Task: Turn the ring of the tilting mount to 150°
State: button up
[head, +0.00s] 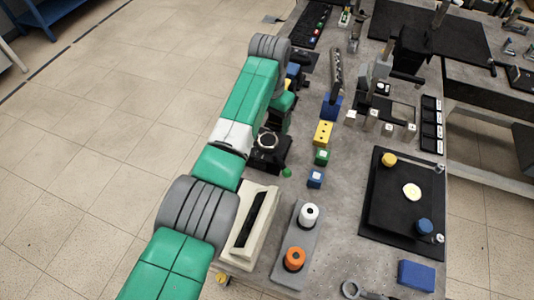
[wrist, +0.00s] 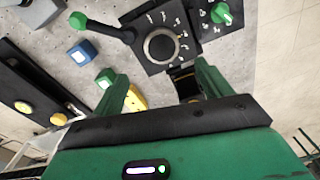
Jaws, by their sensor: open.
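The tilting mount is a black block with a round ring (wrist: 160,46) on its face; white marks surround the ring in the wrist view, too small to read. A black lever with a green tip (wrist: 78,20) reaches left from it. In the head view the mount (head: 268,157) stands at the table's left side, its pale ring (head: 267,141) on top and partly beside my arm. My gripper (wrist: 162,88) is open in the wrist view, with green fingers apart and nothing between them. The ring lies beyond the fingertips, apart from them.
A green knob (wrist: 220,13) on a black panel sits close right of the ring. Blue (head: 315,178), green (head: 322,157) and yellow (head: 323,133) blocks stand right of the mount. A cream box (head: 262,228) and a grey spool holder (head: 297,243) are nearer. A black tray (head: 375,220) lies right.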

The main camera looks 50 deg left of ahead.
aim_at(269, 141)
jog(key=shift+s+a+f, duration=0.2)
jog(key=shift+s+f, duration=0.15)
jog(key=shift+s, duration=0.1)
notch_tip(269, 141, down, 8)
jog(key=shift+w+r+b, duration=0.1)
jog(key=shift+r+b, duration=0.05)
jog(key=shift+b, duration=1.1)
jog(key=c, duration=1)
jog(key=shift+d, duration=0.1)
jog(key=shift+r+n+p, duration=0.1)
jog(key=shift+n+p, duration=0.5)
jog(key=shift+n, duration=0.5)
jog(key=n, duration=0.3)
jog(key=shift+w+d+n+p, duration=0.1)
jog(key=shift+n+p, duration=0.2)
jog(key=shift+p, duration=0.05)
jog(key=n, duration=0.6)
jog(key=shift+w, duration=0.1)
